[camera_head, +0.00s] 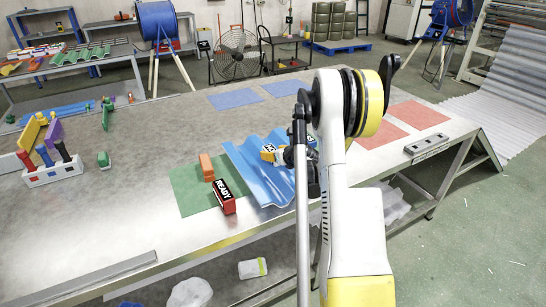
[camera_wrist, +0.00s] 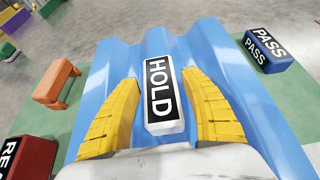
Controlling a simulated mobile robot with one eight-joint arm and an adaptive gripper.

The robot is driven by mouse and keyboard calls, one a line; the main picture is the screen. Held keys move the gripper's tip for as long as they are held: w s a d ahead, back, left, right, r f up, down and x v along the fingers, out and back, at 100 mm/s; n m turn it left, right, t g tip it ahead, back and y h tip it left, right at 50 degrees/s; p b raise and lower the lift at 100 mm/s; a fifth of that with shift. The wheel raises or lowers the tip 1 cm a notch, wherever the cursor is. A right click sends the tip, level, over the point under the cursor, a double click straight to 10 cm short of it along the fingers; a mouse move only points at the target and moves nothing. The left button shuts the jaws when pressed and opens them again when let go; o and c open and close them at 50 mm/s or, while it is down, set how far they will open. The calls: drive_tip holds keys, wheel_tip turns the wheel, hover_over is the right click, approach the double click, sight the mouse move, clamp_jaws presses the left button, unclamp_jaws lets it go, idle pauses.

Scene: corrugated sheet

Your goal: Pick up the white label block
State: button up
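The white label block (camera_wrist: 160,95) has a black HOLD label and sits on the blue corrugated sheet (camera_wrist: 85,115). In the wrist view my gripper (camera_wrist: 160,82) is open, with one yellow finger on each side of the block. Gaps show between the fingers and the block. In the head view my gripper (camera_head: 270,153) is low over the sheet (camera_head: 251,168), and my arm hides part of that area. The block's near end is close to my gripper's palm.
A red READY block (camera_head: 224,196) and an orange block (camera_head: 206,167) are left of the sheet on a green mat (camera_head: 187,190). A blue PASS block (camera_wrist: 268,52) stands to the right in the wrist view. A white bin with coloured pieces (camera_head: 55,172) is further left.

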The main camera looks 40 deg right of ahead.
drive_tip(key=c, duration=0.9)
drive_tip(key=shift+o, duration=0.2)
